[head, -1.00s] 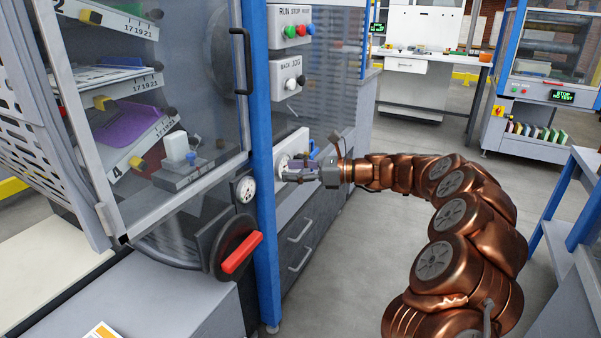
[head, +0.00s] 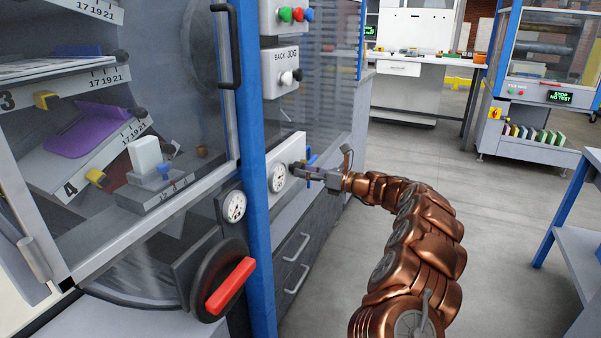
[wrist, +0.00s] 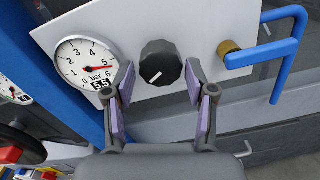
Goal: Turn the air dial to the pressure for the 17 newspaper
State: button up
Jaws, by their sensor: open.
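In the wrist view the air dial, a black round knob (wrist: 161,62) with a white pointer line, sits on a white panel (wrist: 205,28). The pointer slants toward the lower left. My gripper (wrist: 160,80) is open, with one purple-padded finger on each side just below the knob. I cannot tell if either finger touches it. In the head view my gripper (head: 305,172) is at the white panel, beside the gauge (head: 277,177), and hides the knob.
A blue lever (wrist: 282,50) on a brass fitting is right of the knob. A blue post (head: 252,160) stands left of the panel. A second gauge (head: 233,206) and a red-handled rotary switch (head: 230,285) are further left. Open floor (head: 500,220) lies to the right.

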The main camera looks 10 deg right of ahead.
jog(key=shift+x, duration=1.05)
jog(key=shift+c, duration=0.5)
jog(key=c, duration=0.8)
